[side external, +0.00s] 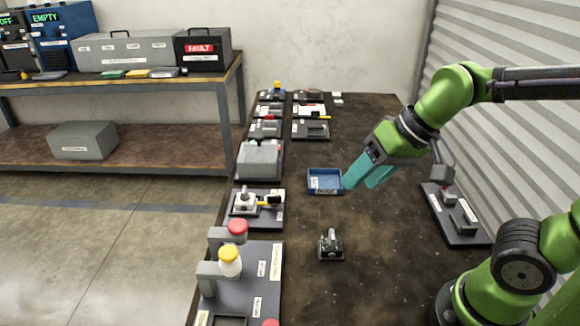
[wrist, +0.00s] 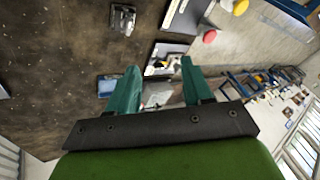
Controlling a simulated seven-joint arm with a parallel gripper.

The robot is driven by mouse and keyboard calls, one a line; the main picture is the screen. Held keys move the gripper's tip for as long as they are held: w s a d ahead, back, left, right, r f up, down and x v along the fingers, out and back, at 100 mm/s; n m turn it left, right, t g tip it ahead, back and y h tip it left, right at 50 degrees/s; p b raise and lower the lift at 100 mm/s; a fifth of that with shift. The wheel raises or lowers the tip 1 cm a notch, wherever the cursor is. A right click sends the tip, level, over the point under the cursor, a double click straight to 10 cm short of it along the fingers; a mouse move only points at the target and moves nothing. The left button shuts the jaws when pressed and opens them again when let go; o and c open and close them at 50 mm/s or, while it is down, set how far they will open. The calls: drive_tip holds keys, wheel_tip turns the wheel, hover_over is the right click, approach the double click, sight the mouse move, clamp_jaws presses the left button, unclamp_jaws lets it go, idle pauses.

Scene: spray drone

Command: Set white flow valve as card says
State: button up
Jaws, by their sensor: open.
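A white valve-like part (side external: 244,199) stands on a dark plate (side external: 236,222) at the left side of the bench, with a black and yellow handle piece (side external: 269,201) beside it. I cannot tell its setting, and no card text is readable. My gripper (side external: 362,178) is open and empty, above the bench and to the right of the blue tray (side external: 325,191). It is clear of the white part. In the wrist view the teal fingers (wrist: 159,68) are spread apart, with a pale-and-dark station (wrist: 165,51) seen beyond and between them.
A small dark device (side external: 330,246) stands on the bench front. A grey block (side external: 259,158) and several small stations line the left edge. Another dark plate (side external: 468,238) lies at right. The bench's middle is mostly clear.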

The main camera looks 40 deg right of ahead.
drive_tip(key=w, duration=0.3)
drive_tip(key=w+a+f+g, duration=0.1)
drive_tip(key=w, duration=0.1)
drive_tip(key=w+a+g, duration=0.1)
drive_tip(key=w, duration=0.2)
drive_tip(key=shift+w+a+f+m, duration=0.1)
drive_tip(key=shift+w+f+m, duration=0.25)
drive_tip(key=shift+f+m, duration=0.05)
drive_tip(key=shift+c, duration=0.7)
drive_tip(key=m+h, duration=0.5)
drive_tip(key=h, duration=0.1)
approach(244, 190)
drive_tip(key=x, duration=0.9)
drive_tip(key=shift+w, duration=0.1)
drive_tip(key=shift+c, duration=0.4)
clamp_jaws()
